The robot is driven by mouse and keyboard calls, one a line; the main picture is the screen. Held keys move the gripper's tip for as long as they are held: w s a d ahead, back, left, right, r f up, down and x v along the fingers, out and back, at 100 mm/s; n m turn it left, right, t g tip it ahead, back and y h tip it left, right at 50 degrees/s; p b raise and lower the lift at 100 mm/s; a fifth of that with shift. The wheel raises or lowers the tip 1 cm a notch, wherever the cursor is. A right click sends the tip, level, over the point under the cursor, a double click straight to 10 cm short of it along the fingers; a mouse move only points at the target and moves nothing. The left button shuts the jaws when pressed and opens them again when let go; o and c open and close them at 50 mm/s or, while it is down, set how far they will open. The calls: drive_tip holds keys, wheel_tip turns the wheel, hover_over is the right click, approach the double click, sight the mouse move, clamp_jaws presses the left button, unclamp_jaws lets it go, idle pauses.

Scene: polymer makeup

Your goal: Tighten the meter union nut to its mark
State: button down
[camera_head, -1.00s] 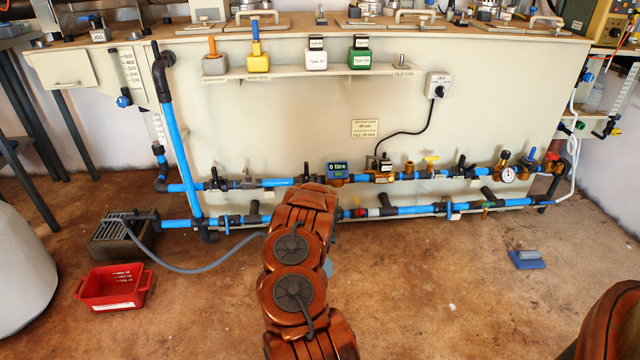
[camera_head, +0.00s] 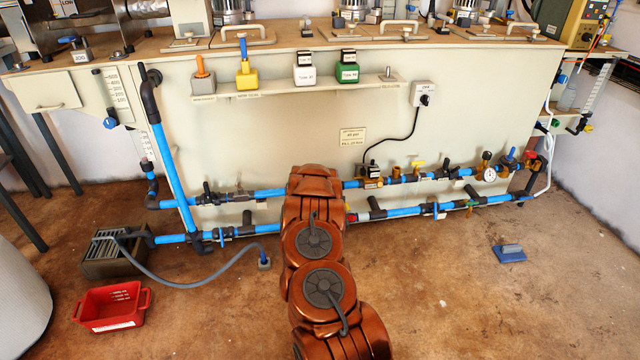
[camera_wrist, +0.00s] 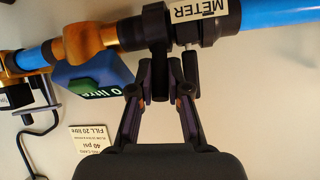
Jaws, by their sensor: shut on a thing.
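In the wrist view, the black meter union nut (camera_wrist: 157,28) sits on the pipe between the brass meter body (camera_wrist: 92,38) and the black fitting with the METER label (camera_wrist: 205,20). The blue meter display (camera_wrist: 98,88) shows upside down, reading 0 litre. My gripper (camera_wrist: 172,82) comes up from below, its fingers shut on a dark part of the nut that sticks out toward me. The fingers cover much of this part, and I cannot make out a tightening mark. In the head view, my arm hides the meter, the nut and the gripper.
Blue pipes (camera_head: 403,212) with valves and a gauge (camera_head: 489,174) run along the cream panel (camera_head: 280,130).

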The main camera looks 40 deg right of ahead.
drive_tip(key=shift+d+r, duration=0.1)
idle(0.4)
drive_tip(key=c, duration=1.1)
unclamp_jaws()
drive_tip(key=shift+c, duration=0.2)
drive_tip(key=v, duration=0.8)
